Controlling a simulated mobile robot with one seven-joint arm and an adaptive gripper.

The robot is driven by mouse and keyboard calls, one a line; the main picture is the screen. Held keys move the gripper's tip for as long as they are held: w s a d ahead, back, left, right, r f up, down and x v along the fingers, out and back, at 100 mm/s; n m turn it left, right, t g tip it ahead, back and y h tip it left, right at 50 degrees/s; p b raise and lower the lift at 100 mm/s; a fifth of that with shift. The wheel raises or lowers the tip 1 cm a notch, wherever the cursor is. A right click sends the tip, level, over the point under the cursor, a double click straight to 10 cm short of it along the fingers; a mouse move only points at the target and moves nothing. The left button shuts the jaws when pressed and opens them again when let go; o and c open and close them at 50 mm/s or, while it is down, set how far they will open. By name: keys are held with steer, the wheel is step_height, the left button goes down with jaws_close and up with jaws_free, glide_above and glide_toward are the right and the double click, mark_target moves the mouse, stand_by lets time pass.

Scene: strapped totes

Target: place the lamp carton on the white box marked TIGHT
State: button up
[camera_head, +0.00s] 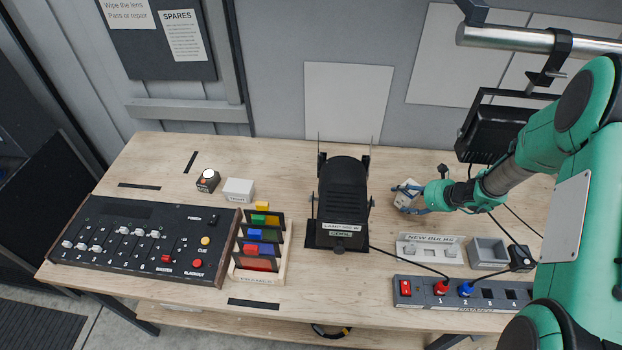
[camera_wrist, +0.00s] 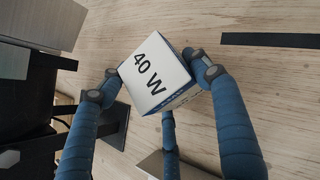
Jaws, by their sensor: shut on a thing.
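The lamp carton (camera_wrist: 155,78), a small white and blue box marked 40 W, sits between the blue fingers of my gripper (camera_wrist: 152,84) in the wrist view. My gripper (camera_head: 409,196) is shut on the carton (camera_head: 404,192) right of the black lamp in the head view. The fingers hide part of its sides. I cannot tell whether it touches the table. A small white box (camera_head: 238,188) lies left of the lamp, well apart from my gripper. No TIGHT mark is readable on it.
The black lamp (camera_head: 343,195) stands between the carton and the white box. The NEW BULBS holder (camera_head: 430,250), a grey tray (camera_head: 488,252) and a power strip (camera_head: 465,292) are at the right front. A fader desk (camera_head: 140,240) and coloured frames (camera_head: 262,245) are at the left.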

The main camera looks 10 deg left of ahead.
steer(key=shift+a, duration=0.1)
